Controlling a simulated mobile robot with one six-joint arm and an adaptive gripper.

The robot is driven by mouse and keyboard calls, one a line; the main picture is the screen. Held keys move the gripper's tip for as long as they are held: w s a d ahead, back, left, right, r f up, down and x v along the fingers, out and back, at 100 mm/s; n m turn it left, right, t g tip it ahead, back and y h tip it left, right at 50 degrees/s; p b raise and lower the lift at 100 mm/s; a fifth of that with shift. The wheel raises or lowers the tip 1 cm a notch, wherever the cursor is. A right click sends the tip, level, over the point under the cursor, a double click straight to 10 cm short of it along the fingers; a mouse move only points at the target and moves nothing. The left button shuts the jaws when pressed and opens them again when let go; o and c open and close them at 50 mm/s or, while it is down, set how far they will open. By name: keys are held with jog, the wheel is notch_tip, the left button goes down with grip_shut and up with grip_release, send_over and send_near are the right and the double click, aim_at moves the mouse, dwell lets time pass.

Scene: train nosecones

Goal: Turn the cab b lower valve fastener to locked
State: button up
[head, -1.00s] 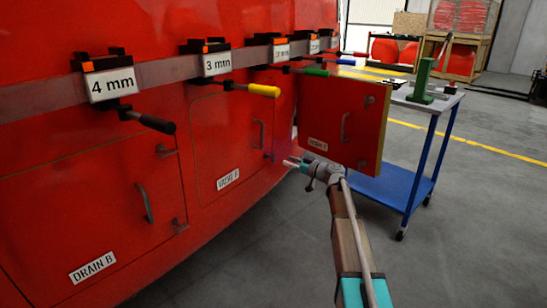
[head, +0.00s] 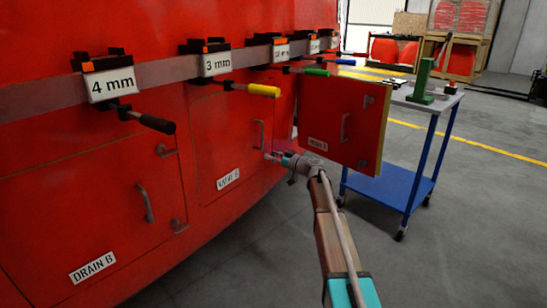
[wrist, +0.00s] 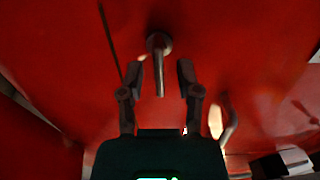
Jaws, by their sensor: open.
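The valve B panel (head: 215,150) is a red door in the red wall, with a curved handle (head: 259,134) and a white label (head: 228,179). My gripper (head: 270,156) is at this panel's lower right edge, in front of the fastener, which it mostly hides in the head view. In the wrist view, the fastener (wrist: 158,42) shows as a round grey boss with a short lever pointing down in the picture. The open fingers of my gripper (wrist: 158,75) stand on either side of the lever. A gap shows on both sides, so neither finger visibly touches it.
An open red door (head: 343,125) stands just right of my arm. A blue cart (head: 393,185) is behind it. Clamps with coloured handles, such as the yellow one (head: 263,91), stick out above. The drain B panel (head: 70,215) is at left. Grey floor is free below.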

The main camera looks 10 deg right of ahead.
grip_shut()
jog(key=shift+m, duration=0.4)
jog(key=m, duration=0.3)
jog(key=shift+w+d, duration=0.15)
jog(key=m, duration=0.5)
jog(key=shift+w+d+f, duration=0.15)
jog(key=shift+f, duration=0.05)
jog(key=m, duration=0.4)
jog(key=shift+w+d+f+m+b, duration=0.1)
jog(key=shift+f+m+b, duration=0.1)
jog(key=shift+m+b, duration=0.15)
jog(key=m, duration=0.4)
jog(key=shift+f+m, duration=0.2)
jog(key=shift+m, duration=0.05)
grip_release()
